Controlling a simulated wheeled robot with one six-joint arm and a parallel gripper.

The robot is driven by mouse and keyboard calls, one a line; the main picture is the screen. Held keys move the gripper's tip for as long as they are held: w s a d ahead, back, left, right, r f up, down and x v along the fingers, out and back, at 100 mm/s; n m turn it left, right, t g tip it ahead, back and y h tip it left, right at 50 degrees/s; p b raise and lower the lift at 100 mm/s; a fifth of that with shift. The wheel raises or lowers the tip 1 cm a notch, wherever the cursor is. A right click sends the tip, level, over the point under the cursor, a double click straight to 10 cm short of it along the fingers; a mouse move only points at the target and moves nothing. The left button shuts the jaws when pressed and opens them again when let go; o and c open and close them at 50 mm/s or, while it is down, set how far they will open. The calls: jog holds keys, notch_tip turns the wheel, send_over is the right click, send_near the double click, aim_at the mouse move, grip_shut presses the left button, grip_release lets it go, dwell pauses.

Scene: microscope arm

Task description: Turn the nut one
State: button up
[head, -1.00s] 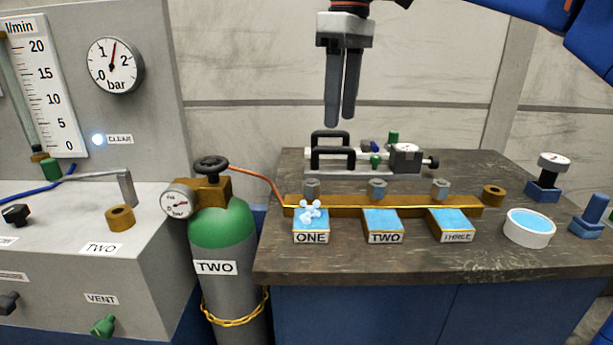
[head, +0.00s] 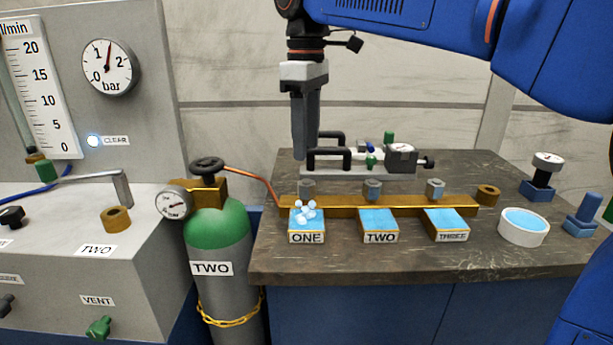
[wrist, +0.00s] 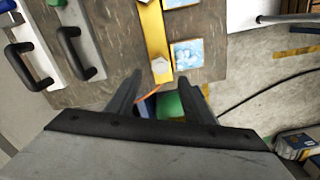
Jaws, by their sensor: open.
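Nut one is the grey hex nut (head: 307,188) on the brass bar (head: 340,206), behind the blue-topped block labelled ONE (head: 307,238). White bubbles sit on that block. In the wrist view the nut (wrist: 161,66) is at the end of the brass bar, just beyond and between the fingertips. My gripper (head: 305,158) points down above and slightly behind the nut, apart from it. In the wrist view my gripper (wrist: 159,82) is open and holds nothing. Nuts two (head: 373,189) and three (head: 435,188) stand further right along the bar.
A fixture with black handles (head: 330,158) stands just behind the bar, close to my gripper. The green cylinder labelled TWO (head: 215,225), with a copper tube (head: 255,177), is left of the bench. A white dish (head: 524,227) stands at the right. The bench front (head: 400,262) is clear.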

aim_at(307, 182)
notch_tip(307, 182, down, 8)
jog(key=shift+f, duration=0.2)
dwell(0.3)
jog(key=c, duration=1)
